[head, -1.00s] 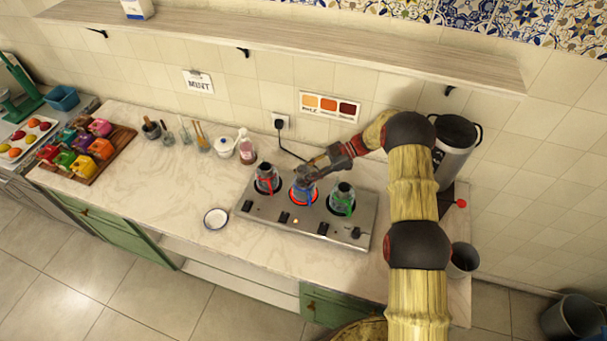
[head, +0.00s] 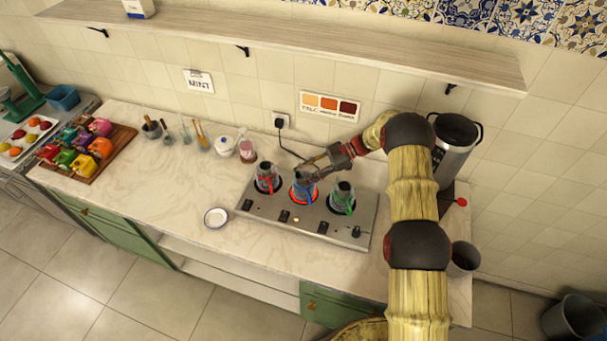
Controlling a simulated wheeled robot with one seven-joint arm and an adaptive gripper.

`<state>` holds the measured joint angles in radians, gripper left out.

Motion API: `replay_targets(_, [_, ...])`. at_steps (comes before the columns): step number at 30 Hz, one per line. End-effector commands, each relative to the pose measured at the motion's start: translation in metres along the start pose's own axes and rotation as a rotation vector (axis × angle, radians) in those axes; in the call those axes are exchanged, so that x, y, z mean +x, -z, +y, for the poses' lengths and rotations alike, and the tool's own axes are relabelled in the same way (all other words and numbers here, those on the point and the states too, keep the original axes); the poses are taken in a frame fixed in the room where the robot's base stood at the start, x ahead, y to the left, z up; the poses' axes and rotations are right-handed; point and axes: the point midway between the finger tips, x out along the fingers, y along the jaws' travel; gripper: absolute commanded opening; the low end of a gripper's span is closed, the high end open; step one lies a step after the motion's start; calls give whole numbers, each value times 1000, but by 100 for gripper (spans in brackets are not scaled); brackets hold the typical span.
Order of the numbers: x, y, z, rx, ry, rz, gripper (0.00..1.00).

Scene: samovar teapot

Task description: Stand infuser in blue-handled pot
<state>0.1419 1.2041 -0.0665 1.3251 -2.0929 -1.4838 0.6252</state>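The blue-handled pot (head: 303,192) stands on the middle burner of the hotplate, and that burner glows red. A red-handled pot (head: 267,180) stands to its left and a green-handled pot (head: 342,197) to its right. My gripper (head: 313,173) is at the top of the blue-handled pot, pointing down and left. The infuser cannot be made out; it may be hidden by the gripper or inside the pot. Whether the fingers are open or shut is too small to tell.
The steel hotplate (head: 287,222) has knobs along its front. A small white dish (head: 215,217) lies left of it. Jars line the wall; the front left counter is clear.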

Motion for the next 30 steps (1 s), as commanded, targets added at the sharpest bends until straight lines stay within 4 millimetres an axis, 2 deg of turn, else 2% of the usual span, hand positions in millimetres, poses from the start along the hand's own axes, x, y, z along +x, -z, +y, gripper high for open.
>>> replay_targets(1, [5, -13, -6, 14, 7, -8, 44])
replay_targets(2, [5, -13, -6, 14, 7, -7, 46])
replay_targets(4, [5, -12, -6, 14, 6, -7, 50])
replay_targets(13, [3, -7, -4, 9, 4, -5, 50])
replay_targets(17, [-2, 4, -3, 8, 3, -5, 50])
replay_targets(18, [-5, 8, -3, 7, 2, -5, 50])
replay_targets(20, [-16, 4, -2, 7, -1, -6, 50])
replay_targets(30, [-88, 4, -2, 6, -1, -6, 50])
